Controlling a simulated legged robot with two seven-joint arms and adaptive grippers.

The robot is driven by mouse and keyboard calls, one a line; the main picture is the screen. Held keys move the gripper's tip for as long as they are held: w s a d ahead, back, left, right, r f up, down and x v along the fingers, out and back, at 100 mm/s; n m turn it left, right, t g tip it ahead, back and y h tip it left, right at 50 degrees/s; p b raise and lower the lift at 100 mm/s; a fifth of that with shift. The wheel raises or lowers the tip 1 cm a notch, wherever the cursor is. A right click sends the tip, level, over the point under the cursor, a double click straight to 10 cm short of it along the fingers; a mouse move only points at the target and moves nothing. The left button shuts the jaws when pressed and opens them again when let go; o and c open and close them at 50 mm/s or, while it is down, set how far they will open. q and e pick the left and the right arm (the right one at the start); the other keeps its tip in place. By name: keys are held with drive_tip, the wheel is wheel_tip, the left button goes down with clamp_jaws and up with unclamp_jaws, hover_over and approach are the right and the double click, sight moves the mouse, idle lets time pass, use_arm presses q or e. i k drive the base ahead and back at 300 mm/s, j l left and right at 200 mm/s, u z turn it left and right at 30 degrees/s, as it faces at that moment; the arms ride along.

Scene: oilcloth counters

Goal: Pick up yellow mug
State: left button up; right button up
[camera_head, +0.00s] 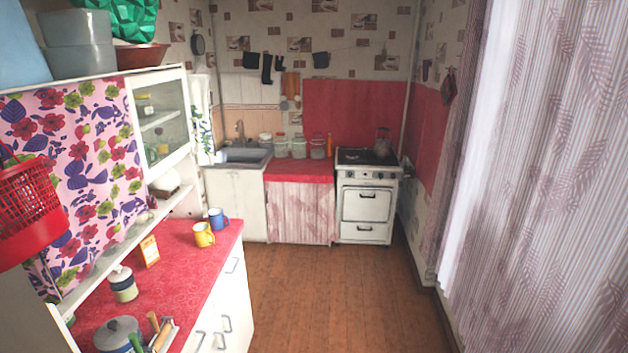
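A yellow mug (203,235) stands upright on the red oilcloth counter (190,268) at the left, close to the counter's far right corner. A blue mug (218,218) stands just behind it and to its right. The yellow mug's handle points to the right. Neither of my grippers shows in the head view.
A white and green jar (122,284), a small orange card (149,251), a grey pot (118,334) and wooden-handled utensils share the counter. A red basket (30,208) hangs at the left. The wooden floor (320,290) is clear up to the stove (366,200).

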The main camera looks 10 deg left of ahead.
sight(203, 237)
drive_tip(key=i+u, duration=0.15)
drive_tip(key=i, duration=0.35)
drive_tip(key=i+l+u, duration=0.2)
drive_tip(key=i, duration=0.3)
drive_tip(key=i+l+u, duration=0.15)
drive_tip(key=i, duration=0.35)
drive_tip(key=i+l+u, duration=0.2)
drive_tip(key=i, duration=0.25)
